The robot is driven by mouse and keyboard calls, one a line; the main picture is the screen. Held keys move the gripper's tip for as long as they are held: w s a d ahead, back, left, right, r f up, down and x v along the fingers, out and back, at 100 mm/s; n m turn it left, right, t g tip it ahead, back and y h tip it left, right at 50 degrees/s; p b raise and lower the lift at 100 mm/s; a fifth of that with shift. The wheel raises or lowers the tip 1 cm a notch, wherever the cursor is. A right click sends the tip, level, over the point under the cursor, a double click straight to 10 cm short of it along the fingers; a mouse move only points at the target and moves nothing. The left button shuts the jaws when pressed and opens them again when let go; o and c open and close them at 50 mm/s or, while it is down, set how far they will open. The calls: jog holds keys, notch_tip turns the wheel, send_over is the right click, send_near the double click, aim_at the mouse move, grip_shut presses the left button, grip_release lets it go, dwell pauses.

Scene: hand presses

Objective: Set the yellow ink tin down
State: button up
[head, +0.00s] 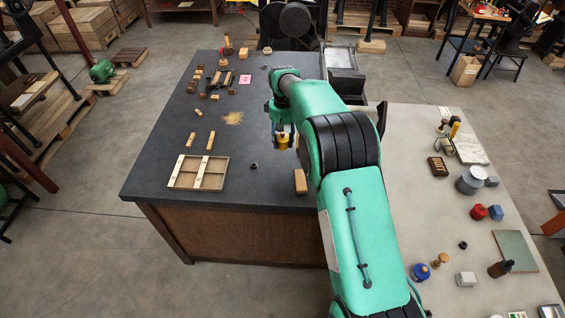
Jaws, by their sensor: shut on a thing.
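My green arm reaches from the lower right over the dark table (150,182). My gripper (282,131) is above the right part of the tabletop and is shut on the yellow ink tin (283,142). The tin shows as a small yellow shape below the fingers, partly hidden by the gripper. I cannot tell whether its base touches the table.
A shallow wooden tray (200,187) lies left of my gripper, with wooden blocks behind it. A wooden block (300,181) and a small black piece (254,166) lie nearby. A pale bench (420,235) at right holds several tins. Dark tabletop between is mostly clear.

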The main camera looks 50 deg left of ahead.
send_over(282, 162)
jog(key=shift+w+f, duration=0.2)
jog(key=shift+f, duration=2.85)
jog(key=shift+f, duration=1.85)
jog(key=shift+f, duration=0.1)
jog(key=o, duration=1.4)
jog(key=shift+f, duration=0.1)
notch_tip(282, 162, up, 12)
jog(key=shift+r, duration=0.15)
